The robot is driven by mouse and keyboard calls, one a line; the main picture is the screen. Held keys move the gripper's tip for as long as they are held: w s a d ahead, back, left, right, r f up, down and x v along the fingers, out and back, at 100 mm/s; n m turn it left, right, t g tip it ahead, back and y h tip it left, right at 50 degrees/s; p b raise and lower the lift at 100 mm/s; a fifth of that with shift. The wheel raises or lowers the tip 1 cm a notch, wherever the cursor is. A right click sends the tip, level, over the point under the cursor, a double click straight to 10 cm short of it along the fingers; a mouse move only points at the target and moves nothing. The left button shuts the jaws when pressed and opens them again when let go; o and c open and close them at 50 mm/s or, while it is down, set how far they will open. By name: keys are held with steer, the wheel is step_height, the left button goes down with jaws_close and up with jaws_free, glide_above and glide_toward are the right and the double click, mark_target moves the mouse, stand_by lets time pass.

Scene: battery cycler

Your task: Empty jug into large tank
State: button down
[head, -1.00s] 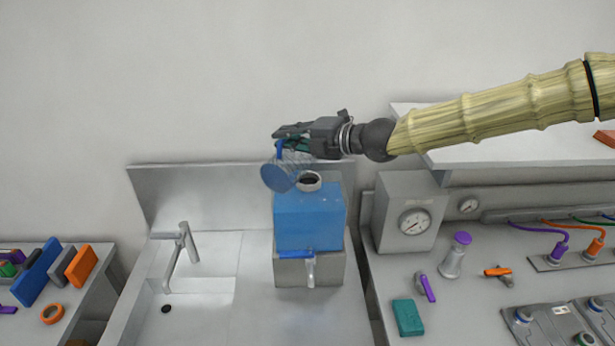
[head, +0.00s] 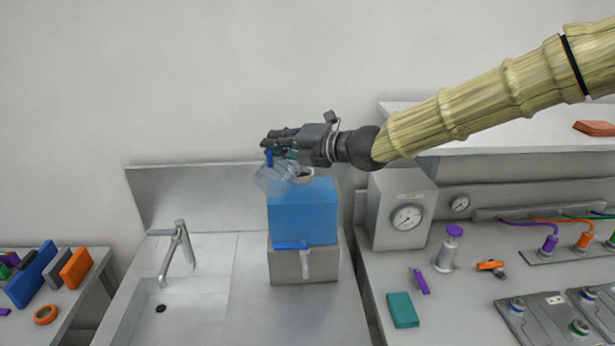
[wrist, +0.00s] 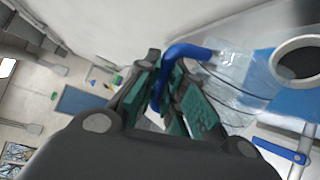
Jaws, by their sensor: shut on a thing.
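A clear jug (head: 272,179) with a blue handle (wrist: 178,62) hangs from my gripper (head: 268,146), which is shut on that handle. The jug is tilted and looks clear, with no blue seen in it. It is just above and left of the tank's mouth in the head view. The large tank (head: 302,215) is a blue-filled box on a grey block, with a round open neck (head: 303,175) on top and a blue-handled tap at its front. In the wrist view the neck (wrist: 298,62) is at the right, beside the clear jug wall.
A sink (head: 190,300) with a faucet (head: 178,250) is left of the tank. A grey gauge box (head: 403,212) stands to its right. A purple-topped bottle (head: 449,248), a teal block (head: 403,310) and battery trays lie farther right. A white shelf (head: 480,125) is behind under my arm.

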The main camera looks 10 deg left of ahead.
mark_target(270, 164)
steer(key=shift+s+a+f+b, duration=0.15)
steer(key=shift+s+a+b, duration=0.2)
steer(key=shift+s+a, duration=0.15)
steer(key=shift+a+f+b, duration=0.15)
steer(key=shift+a+b, duration=0.05)
steer(key=shift+b, duration=0.15)
steer(key=shift+w+d+f+n+b, duration=0.3)
steer(key=shift+w+f+b, duration=0.25)
steer(key=shift+w+b, duration=0.15)
steer(key=shift+d+b, duration=0.15)
steer(key=shift+b, duration=0.15)
steer(key=shift+s+a+r+b, duration=0.1)
steer(key=shift+s+a+b, duration=0.1)
steer(key=shift+s+b, duration=0.5)
steer(key=shift+s+a+n+b, duration=0.15)
steer(key=shift+n+b, duration=0.15)
steer(key=shift+w+f+t+b, duration=0.3)
steer(key=shift+f+b, duration=0.1)
steer(key=shift+b, duration=0.25)
steer(key=shift+s+b, duration=0.15)
steer(key=shift+b, duration=0.2)
steer(key=shift+s+r+n+b, duration=0.1)
steer(key=shift+s+n+b, duration=0.3)
steer(key=shift+b, duration=1.25)
steer(key=shift+s+n+b, duration=0.1)
steer(key=shift+n+b, duration=0.2)
steer(key=shift+b, duration=0.05)
